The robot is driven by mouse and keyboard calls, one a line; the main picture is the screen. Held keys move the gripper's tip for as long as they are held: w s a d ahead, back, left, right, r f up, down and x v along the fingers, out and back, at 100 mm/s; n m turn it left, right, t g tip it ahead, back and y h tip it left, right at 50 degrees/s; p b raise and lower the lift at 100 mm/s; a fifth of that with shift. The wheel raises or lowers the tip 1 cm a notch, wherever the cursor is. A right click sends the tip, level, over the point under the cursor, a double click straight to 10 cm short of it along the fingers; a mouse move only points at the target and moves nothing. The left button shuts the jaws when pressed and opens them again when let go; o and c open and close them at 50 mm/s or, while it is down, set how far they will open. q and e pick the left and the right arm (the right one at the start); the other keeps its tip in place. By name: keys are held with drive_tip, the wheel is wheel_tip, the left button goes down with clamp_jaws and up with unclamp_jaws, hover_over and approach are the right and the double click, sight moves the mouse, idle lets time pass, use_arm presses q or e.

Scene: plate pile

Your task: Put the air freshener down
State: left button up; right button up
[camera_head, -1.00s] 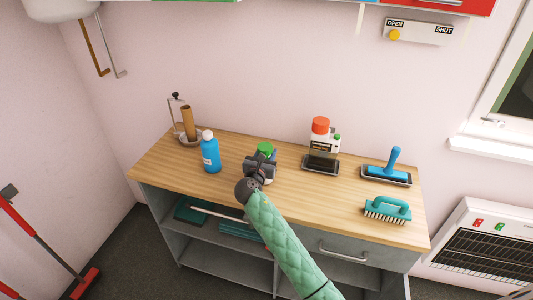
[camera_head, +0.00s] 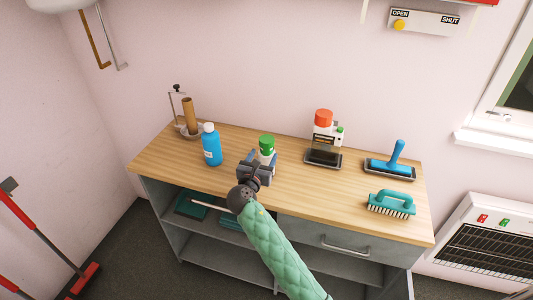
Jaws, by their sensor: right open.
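The air freshener, with a green cap (camera_head: 267,142) and a pale body, stands upright on the wooden counter (camera_head: 310,194), left of its middle. My right gripper (camera_head: 261,160) is open just in front of it, with its fingertips near the lower sides of the body. Whether the fingers touch it I cannot tell. The gripper hides the lower front of the air freshener. My left gripper is not in view.
A blue bottle (camera_head: 211,149) stands to the left, near a paper-roll holder (camera_head: 190,118). The counter's front middle is clear.

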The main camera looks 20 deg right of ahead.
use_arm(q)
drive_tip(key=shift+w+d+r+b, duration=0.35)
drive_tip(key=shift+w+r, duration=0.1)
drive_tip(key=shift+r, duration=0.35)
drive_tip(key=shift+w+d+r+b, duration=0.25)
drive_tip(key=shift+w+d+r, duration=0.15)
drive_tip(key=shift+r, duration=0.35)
use_arm(e)
drive_tip(key=shift+v, duration=2.7)
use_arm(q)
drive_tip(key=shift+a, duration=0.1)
